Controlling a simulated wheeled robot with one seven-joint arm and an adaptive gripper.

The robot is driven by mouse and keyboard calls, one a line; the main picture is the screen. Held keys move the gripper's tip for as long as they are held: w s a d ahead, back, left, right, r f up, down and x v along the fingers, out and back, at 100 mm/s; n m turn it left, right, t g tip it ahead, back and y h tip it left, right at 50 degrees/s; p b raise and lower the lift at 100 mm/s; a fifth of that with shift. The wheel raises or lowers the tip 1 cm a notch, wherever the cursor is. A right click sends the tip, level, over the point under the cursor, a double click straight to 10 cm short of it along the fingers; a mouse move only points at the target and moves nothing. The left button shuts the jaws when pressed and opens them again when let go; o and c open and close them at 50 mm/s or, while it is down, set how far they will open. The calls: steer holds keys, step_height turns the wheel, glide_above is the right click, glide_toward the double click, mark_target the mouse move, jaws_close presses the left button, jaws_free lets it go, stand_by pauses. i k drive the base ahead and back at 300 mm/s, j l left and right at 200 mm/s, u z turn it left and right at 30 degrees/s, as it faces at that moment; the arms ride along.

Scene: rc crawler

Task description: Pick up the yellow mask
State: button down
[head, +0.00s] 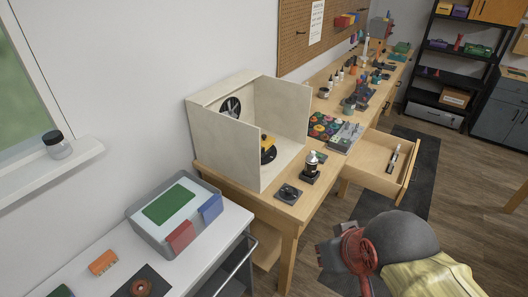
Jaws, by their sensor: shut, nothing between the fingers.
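A small yellow piece (267,142), which looks like the yellow mask, sits on a black round stand (268,156) inside the open-fronted pale wooden booth (222,140). Its details are too small to make out, and the booth's side panel stands close to it. My gripper (326,256) is at the lower right, in front of the workbench and well away from the yellow piece. It is shut and empty.
A bottle (312,163) on a dark base and a small dark square piece (288,193) stand before the booth. An open drawer (380,160) juts out right of them. A white cart (200,250) with a grey tray (142,216) stands at lower left.

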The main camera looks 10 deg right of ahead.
mark_target(266, 141)
steer(key=i+l, duration=0.1)
steer(key=l, duration=0.25)
steer(key=i+l+u, duration=0.15)
steer(key=l, duration=0.25)
steer(key=i+l+u, duration=0.3)
steer(key=l, duration=0.35)
steer(key=i+l+u, duration=0.3)
steer(key=l, duration=0.45)
steer(key=i+l+u, duration=0.15)
steer(key=l, duration=0.25)
steer(key=i+l+u, duration=0.1)
steer(key=i, duration=0.2)
steer(key=i+l+u, duration=0.1)
steer(key=i+l, duration=0.15)
steer(key=i, duration=0.1)
